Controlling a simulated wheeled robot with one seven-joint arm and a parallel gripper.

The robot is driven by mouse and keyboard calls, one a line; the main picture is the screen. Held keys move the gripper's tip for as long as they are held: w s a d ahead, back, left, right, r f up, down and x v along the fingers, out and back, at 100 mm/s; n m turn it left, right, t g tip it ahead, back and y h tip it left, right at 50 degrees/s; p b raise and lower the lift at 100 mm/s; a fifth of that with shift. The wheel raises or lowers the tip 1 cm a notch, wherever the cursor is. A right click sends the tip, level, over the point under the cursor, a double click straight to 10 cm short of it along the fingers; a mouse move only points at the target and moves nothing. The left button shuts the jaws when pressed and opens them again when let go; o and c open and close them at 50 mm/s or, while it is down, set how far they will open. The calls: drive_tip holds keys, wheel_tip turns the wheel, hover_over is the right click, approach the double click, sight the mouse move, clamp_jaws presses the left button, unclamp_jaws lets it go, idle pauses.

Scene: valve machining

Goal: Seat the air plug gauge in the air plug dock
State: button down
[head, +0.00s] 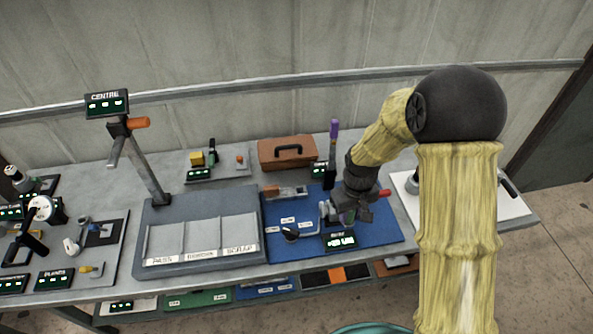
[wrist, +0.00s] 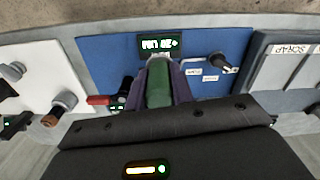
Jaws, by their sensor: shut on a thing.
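In the wrist view my gripper (wrist: 159,68) is shut on a green-handled piece (wrist: 159,88), which I take to be the air plug gauge. The fingers lie along both sides of it, and its far end is hidden. In the head view my gripper (head: 349,212) is low over the right part of the blue mat (head: 385,232), and the held piece is mostly hidden. A small green-lit display (head: 339,241) stands just in front of the gripper; it also shows beyond the fingertips in the wrist view (wrist: 158,44). I cannot tell which fixture is the air plug dock, or whether the gauge touches it.
A purple-handled tool (head: 334,140) stands upright behind the gripper. A red-ended tool (wrist: 98,100) lies close beside the fingers. A black-knobbed piece (head: 291,234) and labels lie on the mat's left. The grey sorting tray (head: 160,215) borders it; a brown toolbox (head: 287,152) is behind.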

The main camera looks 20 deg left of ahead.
drive_tip(key=w+d+f+m+b, duration=0.1)
drive_tip(key=d+f+m, duration=0.3)
drive_tip(key=d+f, duration=0.3)
drive_tip(key=w+d+f+m, duration=0.2)
drive_tip(key=d+f+m, duration=0.2)
drive_tip(key=d+f, duration=0.4)
drive_tip(key=d, duration=0.5)
drive_tip(key=shift+w+d+b, duration=0.25)
drive_tip(key=shift+d+b, duration=0.05)
drive_tip(key=shift+b, duration=0.05)
